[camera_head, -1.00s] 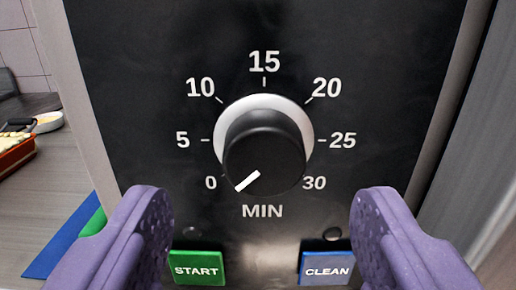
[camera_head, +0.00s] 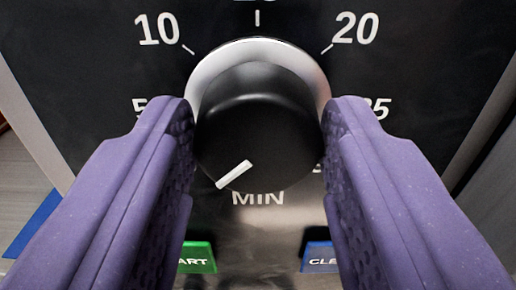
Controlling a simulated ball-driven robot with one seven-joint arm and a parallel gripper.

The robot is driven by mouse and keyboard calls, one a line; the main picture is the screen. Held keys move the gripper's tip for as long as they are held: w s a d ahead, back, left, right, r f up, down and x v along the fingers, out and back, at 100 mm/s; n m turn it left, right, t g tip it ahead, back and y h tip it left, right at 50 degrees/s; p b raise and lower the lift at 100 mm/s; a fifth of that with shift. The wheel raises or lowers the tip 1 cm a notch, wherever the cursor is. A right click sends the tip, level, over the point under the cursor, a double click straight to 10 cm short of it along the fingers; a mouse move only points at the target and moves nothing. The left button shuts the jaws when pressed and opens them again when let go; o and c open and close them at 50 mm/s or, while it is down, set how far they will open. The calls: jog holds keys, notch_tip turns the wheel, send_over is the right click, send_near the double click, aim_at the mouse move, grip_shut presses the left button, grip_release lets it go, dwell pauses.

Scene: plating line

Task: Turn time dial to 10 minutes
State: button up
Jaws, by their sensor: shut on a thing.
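The time dial is a black round knob (camera_head: 258,125) on a light ring, in the middle of the black panel (camera_head: 420,60). Its white pointer line points down and to the left, toward where the 0 mark sits. The 10 mark (camera_head: 160,29) and the 20 mark show above the dial. The 5 and 25 are partly covered by my fingers, and the 0 and 30 are hidden or nearly so. My gripper (camera_head: 258,140) has its purple fingers on the left and right sides of the knob, shut on it.
Below the dial, the green START button (camera_head: 198,258) and the blue CLEAN button (camera_head: 318,258) are partly hidden behind my fingers. A blue item (camera_head: 35,225) lies on the grey surface at the left.

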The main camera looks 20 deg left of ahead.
jog(key=m+p, duration=0.2)
jog(key=m, duration=0.2)
jog(key=shift+d+m, duration=0.1)
jog(key=shift+m, duration=0.3)
jog(key=m+p, duration=0.1)
jog(key=m, duration=0.3)
jog(key=shift+d+m+p, duration=0.1)
jog(key=shift+m+p, duration=0.2)
jog(key=shift+p, duration=0.1)
jog(key=m+p, duration=0.1)
jog(key=m, duration=0.3)
jog(key=shift+f+m, duration=0.15)
jog(key=shift+m, duration=0.15)
jog(key=shift+f+m+p, duration=0.1)
jog(key=shift+m+p, duration=0.2)
jog(key=shift+m, duration=1.5)
jog(key=o, duration=1)
jog(key=shift+o, duration=0.2)
